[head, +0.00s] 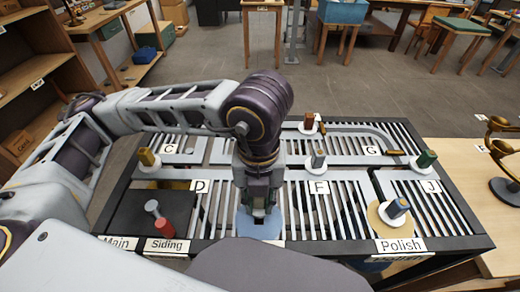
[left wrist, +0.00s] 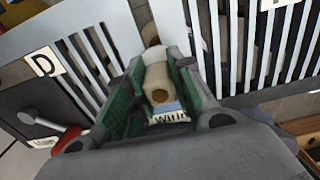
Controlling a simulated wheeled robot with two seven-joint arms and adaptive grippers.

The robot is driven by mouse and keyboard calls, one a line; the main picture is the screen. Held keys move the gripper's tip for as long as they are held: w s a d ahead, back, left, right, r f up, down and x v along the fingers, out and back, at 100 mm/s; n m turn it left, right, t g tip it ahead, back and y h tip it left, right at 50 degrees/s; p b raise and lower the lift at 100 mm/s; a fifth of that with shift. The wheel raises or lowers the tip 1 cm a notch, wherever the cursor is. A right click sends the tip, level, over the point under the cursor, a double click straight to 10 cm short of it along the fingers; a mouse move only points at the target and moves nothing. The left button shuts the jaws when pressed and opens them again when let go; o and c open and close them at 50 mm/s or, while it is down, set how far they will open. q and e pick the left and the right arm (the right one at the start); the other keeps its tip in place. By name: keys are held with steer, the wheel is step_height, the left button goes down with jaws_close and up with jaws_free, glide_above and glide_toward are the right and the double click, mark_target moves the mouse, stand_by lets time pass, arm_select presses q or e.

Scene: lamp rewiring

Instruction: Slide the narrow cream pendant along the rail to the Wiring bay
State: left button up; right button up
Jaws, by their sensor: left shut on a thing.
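My left gripper (head: 261,210) reaches down over the front middle of the slotted table, just left of the F label. In the left wrist view, its green-lined fingers (left wrist: 160,90) are shut on the narrow cream pendant (left wrist: 158,80), which shows as a cream cylinder between them. In the head view the gripper hides the pendant. A blue disc (head: 258,228) lies under the gripper at the table's front edge. In the left wrist view, a partly covered sign reading "Wirin" (left wrist: 170,116) shows close to the pendant's end. My right gripper is not in view.
A blue-grey one (head: 397,208) stands near the Polish sign (head: 400,246). A red cylinder (head: 163,226) and grey lever (head: 153,207) are by the Siding sign (head: 167,246).

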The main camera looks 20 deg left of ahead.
mark_target(259, 212)
arm_select(q)
steer(key=shift+s+d+b, duration=0.25)
steer(key=shift+s+b, duration=0.25)
steer(key=shift+s, duration=0.3)
steer(key=shift+s+d+b, duration=0.2)
steer(key=shift+s+b, duration=0.25)
steer(key=shift+s, duration=0.35)
steer(key=o, duration=1)
steer(key=shift+o, duration=0.2)
steer(key=shift+r, duration=0.15)
step_height(259, 212, up, 8)
